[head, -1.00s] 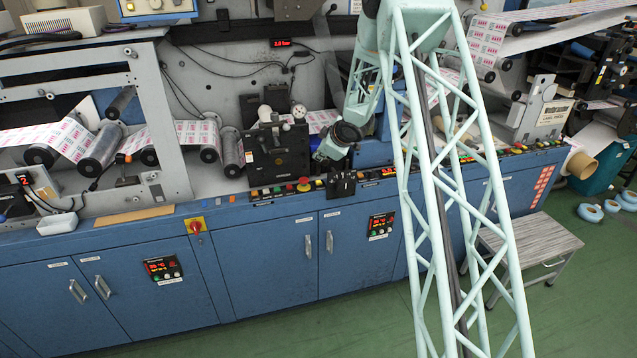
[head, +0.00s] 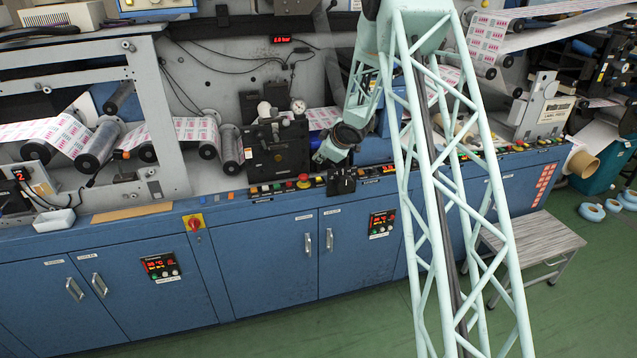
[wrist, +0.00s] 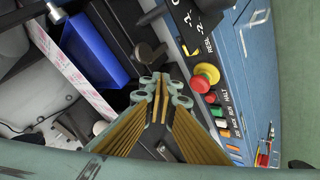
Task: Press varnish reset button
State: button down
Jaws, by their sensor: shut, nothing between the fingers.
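In the wrist view, my gripper (wrist: 158,88) has its fingers together with nothing between them. It is above the dark console area, left of a row of small buttons (wrist: 220,121) in red, green, orange and white. A red mushroom button on a yellow collar (wrist: 206,77) sits at the upper end of that row. In the head view, the button strip (head: 267,188) and red mushroom button (head: 303,182) lie along the console's front edge. My gripper (head: 319,160) is just behind it; its fingertips are hard to make out.
A black box with knobs (head: 341,182) stands right of the mushroom button. A black unit (head: 277,150) stands behind the strip, left of my gripper. A blue block (wrist: 92,48) and printed web (wrist: 70,70) are left in the wrist view.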

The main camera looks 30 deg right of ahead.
aim_at(319, 180)
jog(key=shift+f+b, duration=2.55)
jog(key=shift+f, duration=0.6)
jog(key=shift+f, duration=0.4)
jog(key=shift+s+f+b, duration=0.25)
jog(key=shift+f+b, duration=0.45)
jog(key=shift+f, duration=0.4)
dwell(0.8)
jog(key=shift+d+r, duration=0.1)
jog(key=shift+r, duration=0.15)
jog(key=shift+w+d+r+p, duration=0.15)
jog(key=shift+w+r+p, duration=0.05)
jog(key=shift+r+p, duration=0.6)
jog(key=shift+s+d+r+p, duration=0.1)
jog(key=shift+d+r+p, duration=0.1)
jog(key=shift+r+p, duration=0.25)
jog(key=shift+a+r, duration=0.1)
jog(key=shift+a+r+p, duration=0.2)
jog(key=shift+r+p, duration=2.15)
jog(key=shift+r, duration=0.15)
